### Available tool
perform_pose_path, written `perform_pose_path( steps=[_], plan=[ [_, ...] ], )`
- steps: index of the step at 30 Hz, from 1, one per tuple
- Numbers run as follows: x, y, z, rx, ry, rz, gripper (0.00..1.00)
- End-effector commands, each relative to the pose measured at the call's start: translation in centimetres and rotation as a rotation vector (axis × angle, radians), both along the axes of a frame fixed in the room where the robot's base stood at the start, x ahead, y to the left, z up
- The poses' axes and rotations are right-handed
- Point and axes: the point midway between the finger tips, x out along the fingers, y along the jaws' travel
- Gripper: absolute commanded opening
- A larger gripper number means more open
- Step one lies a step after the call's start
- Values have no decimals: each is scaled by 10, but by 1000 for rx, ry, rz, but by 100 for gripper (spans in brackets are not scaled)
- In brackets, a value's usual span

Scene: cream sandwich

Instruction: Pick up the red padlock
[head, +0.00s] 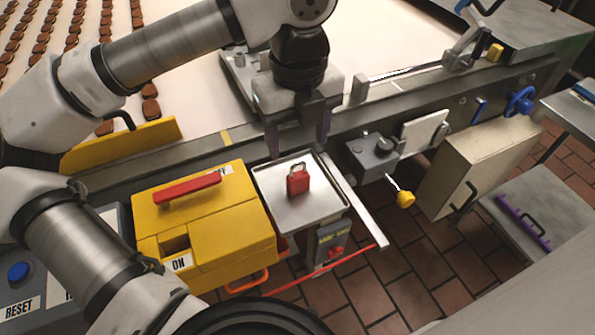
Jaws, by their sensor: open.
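The red padlock (298,182) sits on a square metal tray (325,203) near the middle of the head view. Its body is red and its shackle points toward the back of the tray. My gripper (298,145) is above and slightly behind the padlock, pointing down, with its two dark fingers apart. The fingers reach the tray's back edge in the picture. Nothing shows between them, and they appear apart from the padlock. The exact height of the fingertips over the tray is hard to tell.
A yellow box (225,225) with a red handle stands left of the tray. Behind runs a conveyor (200,85) with brown biscuits. A red bar (325,270) crosses below.

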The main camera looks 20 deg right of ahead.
Motion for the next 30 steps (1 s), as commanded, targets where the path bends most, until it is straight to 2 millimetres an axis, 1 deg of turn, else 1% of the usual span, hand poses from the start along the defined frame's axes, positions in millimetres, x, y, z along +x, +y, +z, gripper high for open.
perform_pose_path(
  steps=[1,3,8,10,14,15,18,21,27,30],
  plan=[
    [-1,0,-6,0,2,-1,62],
    [-1,0,-12,-2,2,-1,62],
    [-2,0,-21,-1,1,-2,62],
    [-4,1,-28,-1,3,-3,62],
    [-8,3,-45,-2,4,-3,62],
    [-8,3,-52,-1,3,-2,62],
    [-8,3,-63,-1,2,-2,62],
    [-7,2,-68,-2,0,-1,62],
    [-7,2,-69,-1,-1,-1,62],
    [-7,2,-69,-1,-1,-1,49]
  ],
)
